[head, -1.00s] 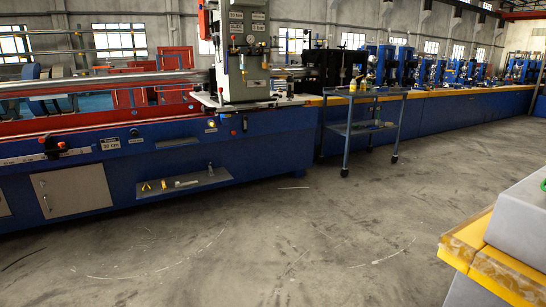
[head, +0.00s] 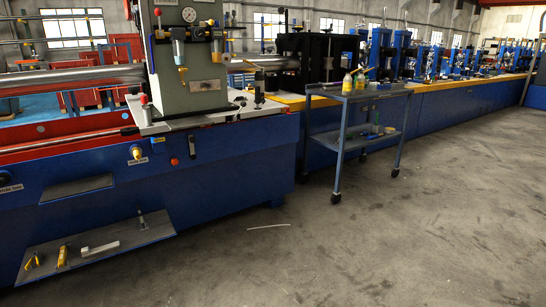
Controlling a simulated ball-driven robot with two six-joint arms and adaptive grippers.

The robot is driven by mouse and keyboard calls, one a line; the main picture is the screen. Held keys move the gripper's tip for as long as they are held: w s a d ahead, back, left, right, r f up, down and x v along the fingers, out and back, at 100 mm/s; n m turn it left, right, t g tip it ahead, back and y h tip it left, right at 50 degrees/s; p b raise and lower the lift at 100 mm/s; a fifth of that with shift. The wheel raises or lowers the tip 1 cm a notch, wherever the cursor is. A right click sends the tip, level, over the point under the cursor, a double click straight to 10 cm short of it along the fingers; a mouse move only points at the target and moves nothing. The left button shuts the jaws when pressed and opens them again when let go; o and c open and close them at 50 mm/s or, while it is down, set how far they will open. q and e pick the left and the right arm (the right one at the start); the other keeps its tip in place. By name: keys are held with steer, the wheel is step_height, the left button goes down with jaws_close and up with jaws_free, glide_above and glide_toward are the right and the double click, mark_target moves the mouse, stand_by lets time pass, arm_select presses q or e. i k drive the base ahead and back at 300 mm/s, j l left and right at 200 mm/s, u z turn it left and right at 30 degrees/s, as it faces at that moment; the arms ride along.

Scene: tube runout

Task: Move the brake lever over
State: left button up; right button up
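The blue machine bench (head: 235,160) fills the left of the head view. Short upright levers stand on its white top plate (head: 195,118). One with a red knob (head: 144,105) is at the plate's left end. A dark one (head: 258,90) is at its right end. I cannot tell which part is the brake lever, as no readable label marks it. Neither of my grippers is in view.
A blue wheeled cart (head: 345,130) with bottles stands right of the bench. A low shelf (head: 95,245) with small tools sticks out from the bench's lower front.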

mark_target(243, 104)
steer(key=i+u, duration=0.15)
steer(key=i, duration=0.3)
steer(key=i+l+u, duration=0.15)
steer(key=i, duration=0.35)
steer(key=i+l+u, duration=0.15)
steer(key=i, duration=0.3)
